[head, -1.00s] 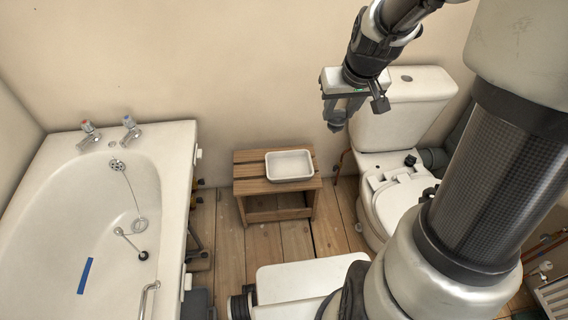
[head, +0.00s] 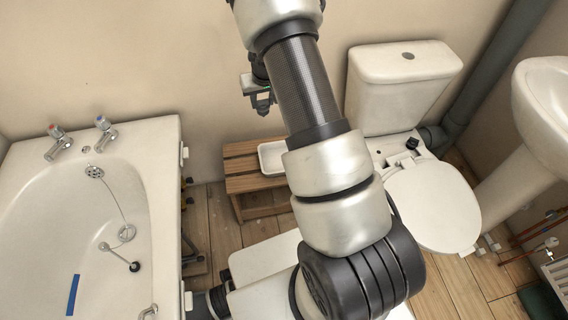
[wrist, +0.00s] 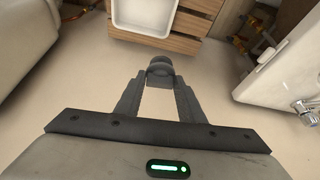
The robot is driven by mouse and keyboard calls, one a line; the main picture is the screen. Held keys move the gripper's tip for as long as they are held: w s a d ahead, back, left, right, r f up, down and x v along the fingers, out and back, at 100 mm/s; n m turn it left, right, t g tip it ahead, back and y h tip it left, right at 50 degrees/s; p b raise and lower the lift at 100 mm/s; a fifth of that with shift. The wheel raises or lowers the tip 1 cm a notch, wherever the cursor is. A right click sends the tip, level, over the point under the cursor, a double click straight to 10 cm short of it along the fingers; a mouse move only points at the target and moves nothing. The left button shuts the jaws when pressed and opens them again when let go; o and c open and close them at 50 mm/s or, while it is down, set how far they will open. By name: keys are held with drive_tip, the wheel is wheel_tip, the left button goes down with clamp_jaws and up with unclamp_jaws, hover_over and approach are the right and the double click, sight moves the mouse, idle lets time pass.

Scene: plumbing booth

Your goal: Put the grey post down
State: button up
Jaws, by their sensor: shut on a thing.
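The grey post (wrist: 160,66) is a small dark grey piece held between my fingertips in the wrist view; only its end shows. My gripper (wrist: 159,78) is shut on it. In the head view my gripper (head: 262,101) hangs above and behind the wooden stool (head: 240,160), close to the wall, partly hidden by my arm. A white tray (head: 271,158) lies on the stool, its right part hidden by my arm. In the wrist view the tray (wrist: 145,30) is just beyond the post, apart from it.
The white bath (head: 168,165) stands at left, with a blue strip (head: 73,294) inside. The toilet (head: 405,95) stands to the right of the stool, with a small black piece (head: 412,143) behind its lid. A basin (head: 545,110) is at far right. The stool's left top is bare.

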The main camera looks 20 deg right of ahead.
drive_tip(key=shift+m, duration=0.5)
drive_tip(key=shift+w+d+f+b, duration=0.1)
drive_tip(key=shift+d+f+b, duration=0.65)
drive_tip(key=shift+f, duration=4.1)
drive_tip(key=shift+w+d+f+b, duration=0.25)
drive_tip(key=shift+f+b, duration=0.9)
drive_tip(key=shift+f, duration=3.75)
drive_tip(key=shift+d+f+b, duration=0.6)
drive_tip(key=shift+f+b, duration=0.35)
drive_tip(key=shift+f, duration=3.9)
drive_tip(key=shift+f, duration=0.15)
drive_tip(key=o, duration=1)
drive_tip(key=shift+o, duration=0.2)
